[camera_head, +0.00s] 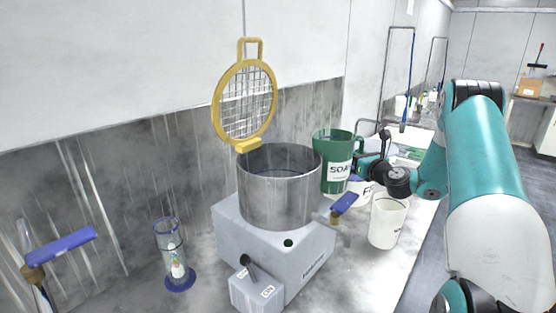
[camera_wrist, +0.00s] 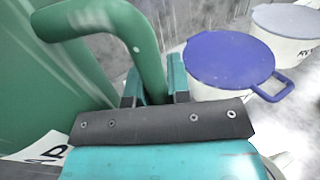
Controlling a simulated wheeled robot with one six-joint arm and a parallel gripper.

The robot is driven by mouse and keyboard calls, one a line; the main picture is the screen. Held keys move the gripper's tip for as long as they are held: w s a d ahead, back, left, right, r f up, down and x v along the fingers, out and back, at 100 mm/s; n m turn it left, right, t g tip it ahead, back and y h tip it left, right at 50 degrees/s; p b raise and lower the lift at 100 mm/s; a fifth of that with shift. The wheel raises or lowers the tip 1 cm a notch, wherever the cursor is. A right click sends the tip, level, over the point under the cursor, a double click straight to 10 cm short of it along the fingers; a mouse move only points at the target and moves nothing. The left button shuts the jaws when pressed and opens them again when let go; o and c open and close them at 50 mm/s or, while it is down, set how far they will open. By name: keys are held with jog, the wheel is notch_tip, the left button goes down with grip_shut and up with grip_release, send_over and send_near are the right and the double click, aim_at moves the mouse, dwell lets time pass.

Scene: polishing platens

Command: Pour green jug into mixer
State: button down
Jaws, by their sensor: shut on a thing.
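The green jug (camera_head: 330,150), with a white label reading "SOA…", stands upright just right of the mixer bowl in the head view, partly hidden by the bowl rim. Its green handle (camera_wrist: 150,50) lies between the fingers of my gripper (camera_wrist: 157,88) in the wrist view, and my gripper is shut on it. The mixer has a grey base (camera_head: 270,250) and a steel bowl (camera_head: 280,195). Its yellow mesh lid (camera_head: 246,100) is raised at the back. The bowl's inside shows only partly, and the jug's contents are hidden.
A white bucket (camera_head: 388,222) stands right of the mixer. A blue-lidded container (camera_wrist: 230,65) is near the jug, with another white container (camera_wrist: 288,22) behind it. A clear cylinder on a blue base (camera_head: 172,255) stands left. Blue-handled valves (camera_head: 60,245) are at the front left and by the mixer (camera_head: 344,204).

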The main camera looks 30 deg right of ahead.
jog(key=shift+r, duration=0.15)
jog(key=a+r+n+p, duration=0.1)
jog(key=a+r+n, duration=0.2)
jog(key=r, duration=0.6)
jog(key=a+r+n+p, duration=0.2)
jog(key=r+n, duration=0.4)
jog(key=r, duration=0.3)
jog(key=shift+w+a, duration=0.3)
jog(key=shift+a, duration=0.1)
dwell(0.3)
jog(key=shift+w+a+r+n, duration=0.1)
jog(key=shift+a+r+n, duration=0.45)
jog(key=shift+n, duration=0.45)
dwell(1.3)
jog(key=shift+w+a+r+n+b, duration=0.1)
jog(key=shift+a+r+n+b, duration=0.4)
jog(key=shift+a+n, duration=0.35)
dwell(2.2)
